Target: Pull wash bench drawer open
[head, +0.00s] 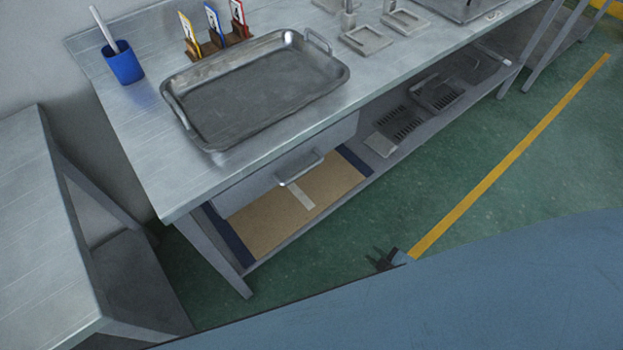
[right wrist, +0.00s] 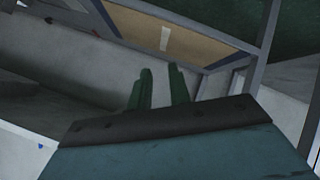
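The wash bench (head: 150,160) is a steel table running from left to upper right in the head view. Its grey drawer (head: 245,190) sits under the top, its front about in line with the bench edge, so it looks closed. The bar handle (head: 301,169) is bare, with nothing gripping it. My right gripper (head: 382,259) shows as small dark fingers low and right of the drawer, apart from the handle. In the right wrist view its two green fingers (right wrist: 160,72) are apart with nothing between them. My left gripper is not in view.
A steel tray (head: 222,147), a blue cup (head: 123,65) and several cards in a wooden stand (head: 215,38) are on the bench. A taped cardboard box (head: 270,218) lies on the shelf below. Another steel table (head: 40,220) stands left. Green floor (head: 480,170) is clear in front.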

